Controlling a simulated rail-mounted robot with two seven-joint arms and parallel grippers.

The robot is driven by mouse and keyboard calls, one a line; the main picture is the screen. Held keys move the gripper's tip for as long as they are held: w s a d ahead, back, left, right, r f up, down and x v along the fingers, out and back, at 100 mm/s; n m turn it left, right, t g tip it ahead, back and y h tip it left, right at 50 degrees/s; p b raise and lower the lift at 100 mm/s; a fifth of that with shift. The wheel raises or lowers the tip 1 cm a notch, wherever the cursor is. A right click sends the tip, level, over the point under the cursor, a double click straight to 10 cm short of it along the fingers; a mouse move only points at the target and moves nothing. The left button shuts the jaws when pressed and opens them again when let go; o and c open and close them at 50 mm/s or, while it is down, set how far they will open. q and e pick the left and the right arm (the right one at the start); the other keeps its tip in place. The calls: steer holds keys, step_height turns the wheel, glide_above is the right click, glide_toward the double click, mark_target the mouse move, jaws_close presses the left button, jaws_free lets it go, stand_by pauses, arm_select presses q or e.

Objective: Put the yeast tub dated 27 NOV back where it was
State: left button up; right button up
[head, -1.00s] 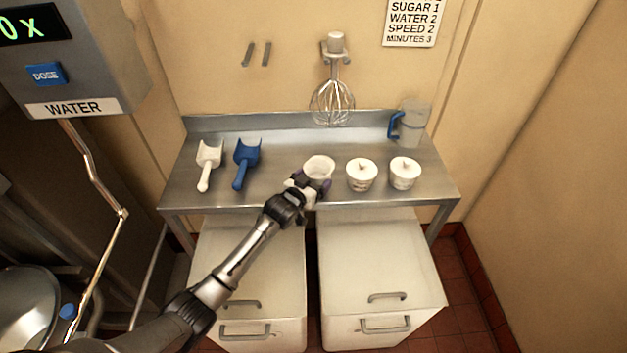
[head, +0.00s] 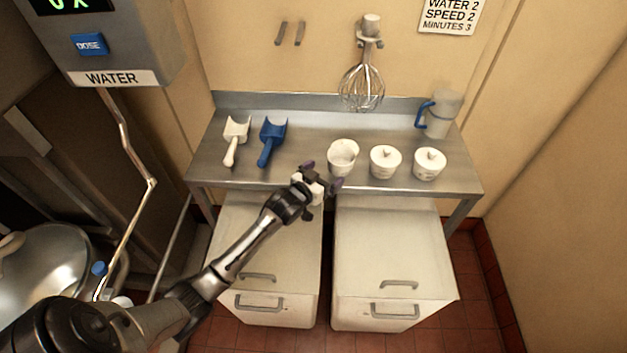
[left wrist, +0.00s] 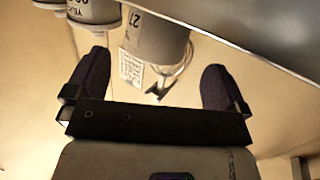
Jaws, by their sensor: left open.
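The tub marked 27 (left wrist: 157,38) shows large in the left wrist view; only part of its label is readable. In the head view this white tub (head: 342,160) stands upright and open-topped on the steel table (head: 300,150), leftmost of three in a row. Two lidded tubs, a middle one (head: 385,163) and a right one (head: 429,164), stand to its right. My left gripper (head: 322,175) is open and empty, in front of the 27 tub at the table's front edge, apart from it. Its spread fingers also show in the left wrist view (left wrist: 157,82).
A white scoop (head: 235,140) and a blue scoop (head: 271,143) lie on the table's left. A jug (head: 441,115) stands at the back right. A whisk (head: 362,88) hangs on the wall. Two lidded bins (head: 268,245) (head: 388,250) stand under the table.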

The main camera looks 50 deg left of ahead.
arm_select(q)
steer(key=s+d+f+m+g, duration=0.1)
steer(key=s+d+g, duration=0.3)
steer(key=s, duration=0.8)
steer(key=s+d+f+m+g+h, duration=0.1)
steer(key=s+d+f+g, duration=0.3)
steer(key=s+d, duration=0.4)
steer(key=s+d+f+m+g+h, duration=0.1)
steer(key=s+d+f+g, duration=0.2)
steer(key=s, duration=1.3)
steer(key=d+g, duration=0.1)
steer(key=d, duration=0.2)
steer(key=shift+s+d+m, duration=0.3)
steer(key=shift+s+d, duration=0.05)
steer(key=shift+s, duration=0.05)
